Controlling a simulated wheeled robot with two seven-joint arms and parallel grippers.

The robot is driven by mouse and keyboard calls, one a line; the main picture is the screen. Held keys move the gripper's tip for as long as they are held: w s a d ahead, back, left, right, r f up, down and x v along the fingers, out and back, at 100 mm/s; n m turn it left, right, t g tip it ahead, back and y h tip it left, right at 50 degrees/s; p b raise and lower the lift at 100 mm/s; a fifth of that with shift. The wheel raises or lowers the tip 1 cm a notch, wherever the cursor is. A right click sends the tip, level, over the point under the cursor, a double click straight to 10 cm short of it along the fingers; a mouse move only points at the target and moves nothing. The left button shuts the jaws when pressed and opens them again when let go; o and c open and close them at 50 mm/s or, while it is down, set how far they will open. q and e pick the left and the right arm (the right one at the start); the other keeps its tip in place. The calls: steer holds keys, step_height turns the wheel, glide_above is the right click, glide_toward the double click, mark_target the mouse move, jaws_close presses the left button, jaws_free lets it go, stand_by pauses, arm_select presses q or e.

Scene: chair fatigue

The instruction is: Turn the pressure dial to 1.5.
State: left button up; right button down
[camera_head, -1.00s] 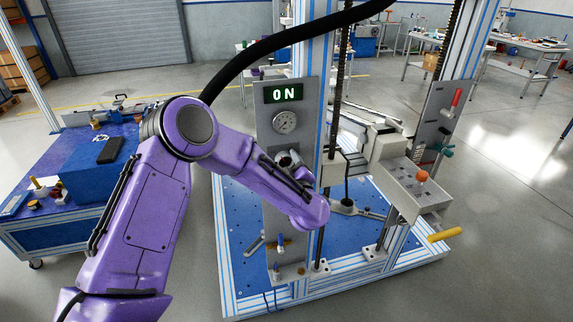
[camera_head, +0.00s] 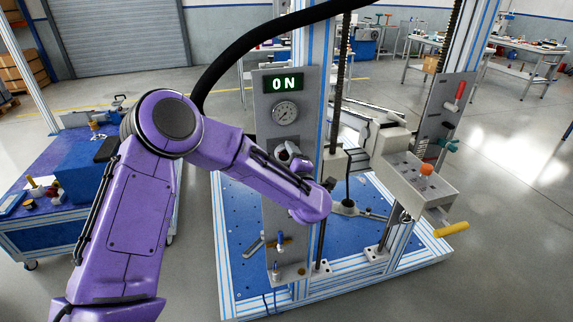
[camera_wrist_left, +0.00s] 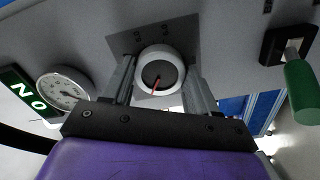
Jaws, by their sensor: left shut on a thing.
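The pressure dial (camera_wrist_left: 158,72) is a round knob with a pale rim, a dark face and a red pointer, set on a square plate. In the left wrist view the pointer aims down and slightly left. My left gripper (camera_wrist_left: 160,80) has one finger on each side of the knob and is shut on it. My right gripper is out of view.
A lit ON display (camera_head: 283,85) tops the grey panel (camera_head: 262,130). A control box (camera_head: 415,180) with an orange knob stands to the right. A green handle (camera_wrist_left: 301,87) juts out near the dial's right in the wrist view. A blue cart (camera_head: 75,180) stands at left.

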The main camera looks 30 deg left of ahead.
arm_select(q)
steer(key=shift+f+n+b, duration=0.15)
steer(key=shift+n+b, duration=0.95)
steer(key=shift+n, duration=0.3)
steer(key=o, duration=1.1)
steer(key=shift+c, duration=0.2)
steer(key=shift+d, duration=0.15)
steer(key=b+v, duration=0.3)
steer(key=v, duration=0.7)
steer(key=shift+s, duration=0.25)
